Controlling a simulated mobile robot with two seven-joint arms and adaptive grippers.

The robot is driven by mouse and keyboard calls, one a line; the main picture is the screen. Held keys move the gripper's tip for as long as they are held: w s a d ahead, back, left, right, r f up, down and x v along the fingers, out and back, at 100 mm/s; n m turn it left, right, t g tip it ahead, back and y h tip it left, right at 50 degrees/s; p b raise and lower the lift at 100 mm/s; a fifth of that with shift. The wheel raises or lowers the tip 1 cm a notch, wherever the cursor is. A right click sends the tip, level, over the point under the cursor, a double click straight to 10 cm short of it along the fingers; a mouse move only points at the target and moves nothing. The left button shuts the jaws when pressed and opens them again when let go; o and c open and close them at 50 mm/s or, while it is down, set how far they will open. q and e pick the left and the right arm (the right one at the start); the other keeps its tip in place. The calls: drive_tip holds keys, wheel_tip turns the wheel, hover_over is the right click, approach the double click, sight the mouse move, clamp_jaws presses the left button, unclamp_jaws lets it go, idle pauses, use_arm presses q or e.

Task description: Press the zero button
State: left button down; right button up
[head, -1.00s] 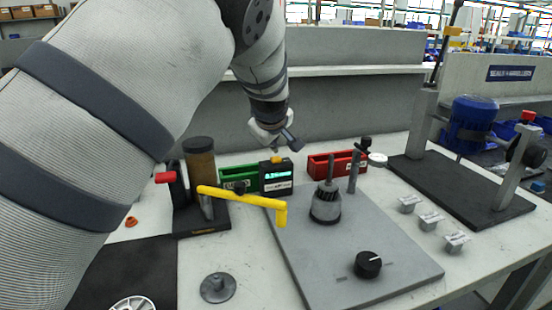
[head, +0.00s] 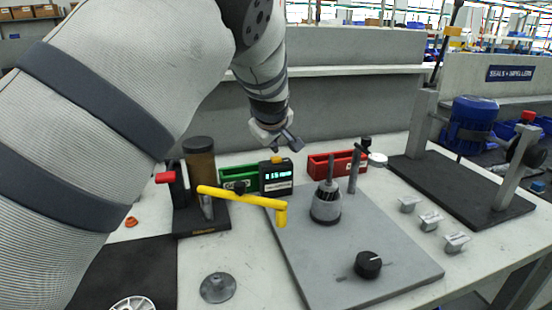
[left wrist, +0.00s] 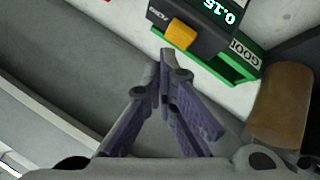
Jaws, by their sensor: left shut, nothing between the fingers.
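The zero button is an orange-yellow block (head: 276,160) on top of a small black display box (head: 277,189) with lit cyan digits. In the left wrist view the button (left wrist: 181,34) lies beside the white lettering on the box, and the digits appear to read 0.15. My left gripper (head: 277,149) is shut and empty, pointing down just above the button in the head view. In the left wrist view its fingertips (left wrist: 166,54) meet close beside the button, with a small gap in the picture. I cannot tell the exact height between them. My right gripper is not in view.
A green bin (head: 238,178) stands left of the box and a red bin (head: 333,164) to its right. A yellow lever (head: 240,198) crosses in front. A grey plate (head: 350,270) with a black knob (head: 367,264) lies nearer. A brown cylinder (head: 200,160) stands at left.

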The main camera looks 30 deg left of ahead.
sight(273, 159)
use_arm(q)
drive_tip(key=shift+f, duration=0.45)
drive_tip(key=shift+f, duration=0.5)
idle(0.6)
drive_tip(key=shift+r, duration=0.95)
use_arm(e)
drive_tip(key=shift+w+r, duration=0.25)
use_arm(q)
drive_tip(key=shift+r+p, duration=0.45)
drive_tip(key=shift+r, duration=2.05)
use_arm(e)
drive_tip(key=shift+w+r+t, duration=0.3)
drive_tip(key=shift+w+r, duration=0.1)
use_arm(q)
drive_tip(key=shift+f, duration=0.1)
